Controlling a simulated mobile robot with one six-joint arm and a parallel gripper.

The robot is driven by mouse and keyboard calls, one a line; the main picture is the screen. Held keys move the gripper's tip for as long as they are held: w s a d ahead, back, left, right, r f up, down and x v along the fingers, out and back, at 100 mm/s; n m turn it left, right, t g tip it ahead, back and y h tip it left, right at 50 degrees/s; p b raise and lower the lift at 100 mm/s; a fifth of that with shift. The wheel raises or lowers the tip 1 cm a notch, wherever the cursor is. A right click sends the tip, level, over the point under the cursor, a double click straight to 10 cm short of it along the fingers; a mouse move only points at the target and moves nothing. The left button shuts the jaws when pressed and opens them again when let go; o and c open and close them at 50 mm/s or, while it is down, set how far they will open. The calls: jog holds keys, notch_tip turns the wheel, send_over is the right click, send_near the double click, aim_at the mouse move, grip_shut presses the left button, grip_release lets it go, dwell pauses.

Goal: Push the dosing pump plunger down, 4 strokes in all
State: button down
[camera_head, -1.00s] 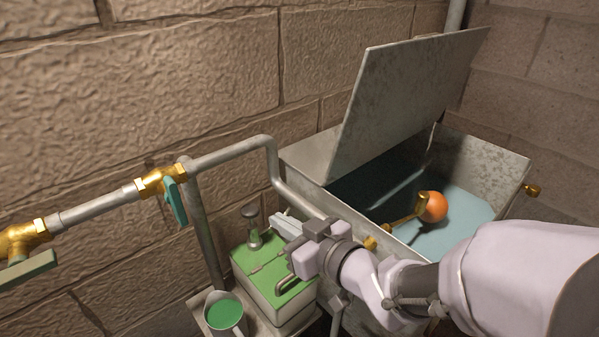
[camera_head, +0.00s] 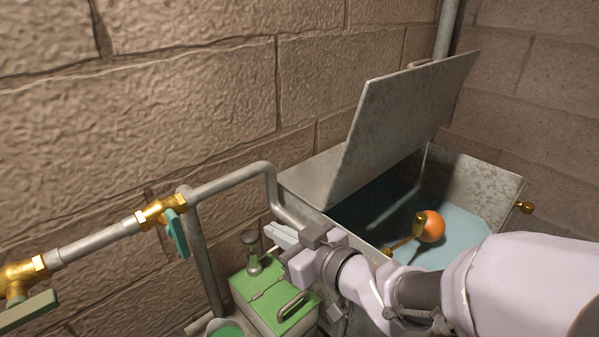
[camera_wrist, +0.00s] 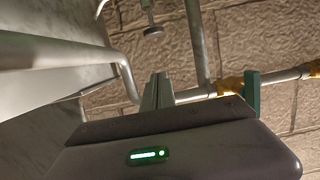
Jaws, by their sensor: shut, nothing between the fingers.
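The dosing pump has a grey plunger with a round knob (camera_head: 249,237) on a short stem. It stands upright on the back left of a box with a green top (camera_head: 268,305). In the wrist view the knob (camera_wrist: 152,31) appears upside down, beyond my fingertips. My gripper (camera_head: 271,230) is shut and empty. Its fingertips are just to the right of the knob in the head view, at about its height, with a small gap between them. The shut fingers also show in the wrist view (camera_wrist: 158,78). My forearm hides part of the tank front.
A metal tank (camera_head: 475,170) with a raised lid (camera_head: 400,125) holds water and an orange float (camera_head: 431,227). A grey pipe (camera_head: 235,178) with brass, green-handled valves runs along the wall close to the pump. A cup of green liquid (camera_head: 226,331) stands at the lower left.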

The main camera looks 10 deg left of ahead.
jog(key=b, duration=0.1)
send_over(250, 237)
jog(key=s+d, duration=0.1)
jog(key=d, duration=0.1)
notch_tip(250, 237, down, 2)
jog(key=shift+w+a+f+b, duration=0.1)
jog(key=shift+f+b, duration=0.4)
jog(key=shift+f, duration=0.55)
jog(key=shift+w+a+f+b, duration=0.1)
jog(key=shift+f+b, duration=0.35)
jog(key=shift+f, duration=0.6)
notch_tip(250, 237, down, 4)
jog(key=b, duration=0.4)
jog(key=shift+s+r, duration=0.1)
jog(key=shift+s, duration=0.05)
